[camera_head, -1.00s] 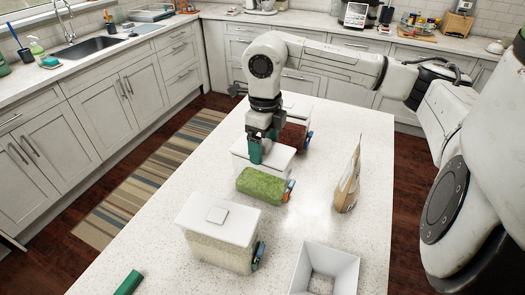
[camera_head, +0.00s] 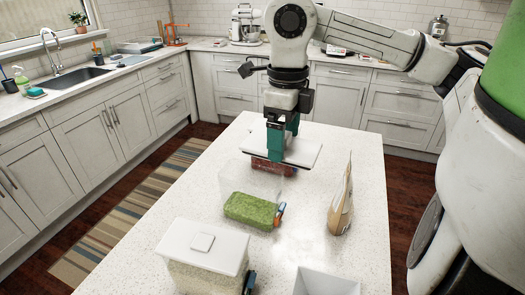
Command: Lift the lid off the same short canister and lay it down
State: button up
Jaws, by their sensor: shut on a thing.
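The short canister (camera_head: 250,209) stands on the island, clear-walled, with green contents low inside and an orange-and-blue clip at its right side. Its top looks open. My gripper (camera_head: 281,150), with teal fingers, is shut on a flat white lid (camera_head: 304,153). It holds the lid roughly level, behind and above the short canister, apart from it. The grip on the lid's knob is hidden by the fingers. A canister with red contents (camera_head: 265,168) shows partly below the lid, its top hidden.
A white-lidded canister (camera_head: 203,243) with pale contents stands at the front left. A brown paper bag (camera_head: 340,208) stands to the right. An open white box (camera_head: 326,283) sits at the front edge of view. The island top (camera_head: 300,235) is bare between them.

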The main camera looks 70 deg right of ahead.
aim_at(312, 155)
jog(key=s+r, duration=0.1)
jog(key=s, duration=0.1)
jog(key=s+a+r, duration=0.1)
jog(key=s, duration=0.1)
jog(key=s+b, duration=0.1)
jog(key=shift+s+a+r, duration=0.3)
jog(key=shift+s+r, duration=0.1)
jog(key=shift+s+r+p, duration=0.1)
jog(key=shift+r+p, duration=0.4)
jog(key=shift+r, duration=1.3)
